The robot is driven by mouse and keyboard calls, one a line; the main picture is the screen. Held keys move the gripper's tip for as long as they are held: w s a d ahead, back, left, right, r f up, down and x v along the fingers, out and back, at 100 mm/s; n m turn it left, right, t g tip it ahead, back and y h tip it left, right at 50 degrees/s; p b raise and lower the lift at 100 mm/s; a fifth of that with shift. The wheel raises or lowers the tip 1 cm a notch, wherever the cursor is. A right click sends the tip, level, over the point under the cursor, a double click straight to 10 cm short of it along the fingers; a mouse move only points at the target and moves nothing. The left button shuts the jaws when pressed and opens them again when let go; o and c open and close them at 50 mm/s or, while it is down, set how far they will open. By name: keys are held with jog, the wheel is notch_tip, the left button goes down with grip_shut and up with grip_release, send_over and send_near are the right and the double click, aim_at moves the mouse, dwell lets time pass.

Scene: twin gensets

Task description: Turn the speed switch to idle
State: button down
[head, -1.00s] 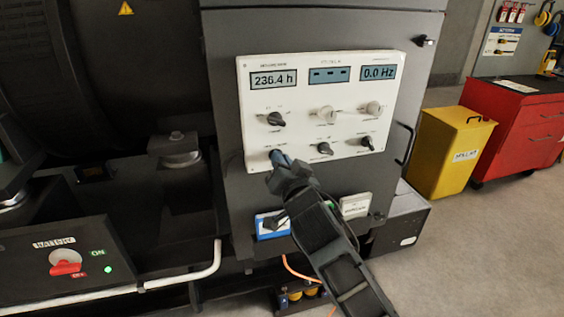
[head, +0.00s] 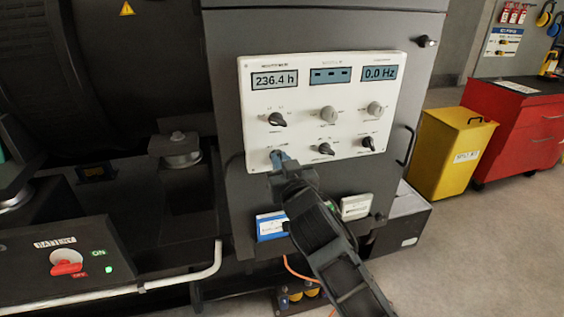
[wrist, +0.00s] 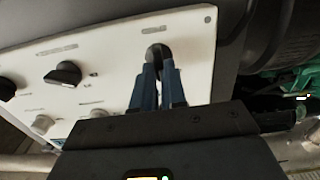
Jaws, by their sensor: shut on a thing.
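The white control panel (head: 300,140) on the grey cabinet carries several knobs and three displays. My gripper (head: 281,160) is at the panel's lower-left knob, its blue fingers shut on it. In the wrist view the fingers (wrist: 158,85) close around a dark rounded knob (wrist: 157,52). That knob's pointer direction is hidden by the fingers. Other dark switches show: an upper-left one (head: 277,119), a lower-middle one (head: 325,149) and a lower-right one (head: 369,143). The labels are too small to read, so I cannot tell which is the speed switch.
A blue-and-white box (head: 270,226) and a white box (head: 355,206) are below the panel. The battery switch (head: 66,263) is at lower left. A yellow bin (head: 450,152) and red cabinet (head: 517,128) stand right; floor there is clear.

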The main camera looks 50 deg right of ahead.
jog(key=n, duration=0.2)
jog(key=n+p, duration=0.1)
jog(key=n, duration=0.2)
jog(key=shift+w+a+f+n, duration=0.1)
jog(key=shift+a+n, duration=0.05)
jog(key=shift+n, duration=0.15)
dwell(0.4)
jog(key=c, duration=1.2)
grip_release()
jog(key=shift+b+v, duration=1.2)
jog(key=shift+v, duration=2.7)
